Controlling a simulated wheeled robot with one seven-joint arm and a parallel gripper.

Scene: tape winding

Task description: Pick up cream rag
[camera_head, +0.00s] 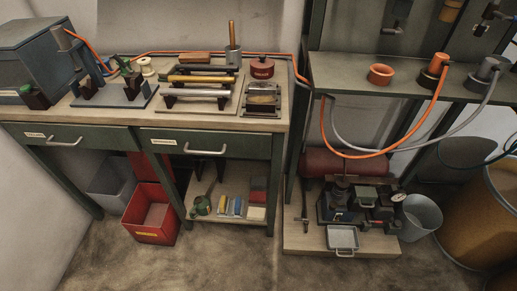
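A small flat cream piece, which looks like the cream rag (256,213), lies on the lower shelf (228,217) under the workbench, near its front right corner. A folded red piece (258,197) lies just behind it, with a grey one (260,183) behind that. Whether their edges touch is too small to tell. My gripper does not show in this view.
A red bin (151,216) stands on the floor to the left. The bench top (255,125) and legs frame the shelf. The floor in front is clear.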

